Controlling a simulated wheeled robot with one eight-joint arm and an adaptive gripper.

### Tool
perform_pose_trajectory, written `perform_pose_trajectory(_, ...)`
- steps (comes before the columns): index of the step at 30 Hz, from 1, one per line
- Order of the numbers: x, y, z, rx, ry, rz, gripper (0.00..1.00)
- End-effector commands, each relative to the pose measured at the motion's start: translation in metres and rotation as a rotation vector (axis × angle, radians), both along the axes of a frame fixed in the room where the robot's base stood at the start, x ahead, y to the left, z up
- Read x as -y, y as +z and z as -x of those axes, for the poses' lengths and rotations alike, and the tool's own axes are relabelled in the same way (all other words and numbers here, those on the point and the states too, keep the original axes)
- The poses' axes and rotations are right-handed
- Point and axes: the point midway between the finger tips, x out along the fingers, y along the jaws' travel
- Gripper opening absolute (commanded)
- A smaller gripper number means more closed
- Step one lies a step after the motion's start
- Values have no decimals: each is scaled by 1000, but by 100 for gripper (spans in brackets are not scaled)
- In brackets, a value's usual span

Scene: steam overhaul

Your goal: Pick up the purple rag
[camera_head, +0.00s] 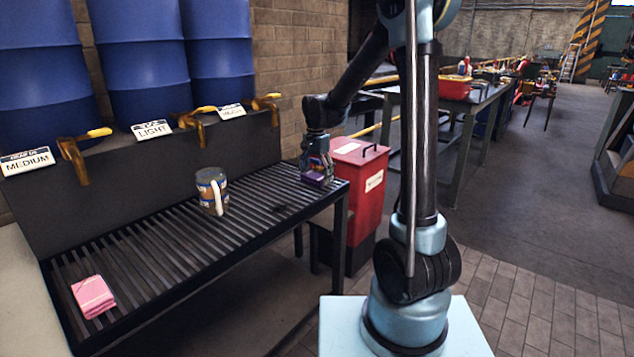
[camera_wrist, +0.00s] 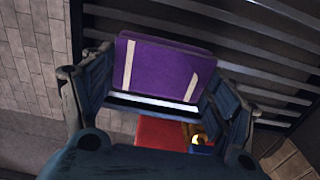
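The purple rag (camera_wrist: 165,70) is a folded, flat purple square with pale stripes, in the wrist view. In the head view the purple rag (camera_head: 318,178) shows at the right end of the slatted rack (camera_head: 150,268), partly hidden by my gripper. My gripper (camera_head: 317,168) points down over it. In the wrist view my gripper (camera_wrist: 165,80) has its fingers spread wide, one on each side of the rag. The left finger looks slightly apart from the rag's edge; whether the right finger touches cannot be told.
A pink rag (camera_head: 93,296) lies at the rack's near left end. Brass taps (camera_head: 195,127) jut out above the back of the rack. A red bin (camera_head: 357,200) stands just right of the rack's end.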

Motion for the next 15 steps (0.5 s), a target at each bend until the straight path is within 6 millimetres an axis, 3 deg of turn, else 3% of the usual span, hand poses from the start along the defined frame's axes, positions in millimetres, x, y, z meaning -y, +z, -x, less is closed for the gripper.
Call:
perform_pose_trajectory(10,0,1,0,0,0,0,55)
perform_pose_trajectory(15,1,16,0,0,-1,0,55)
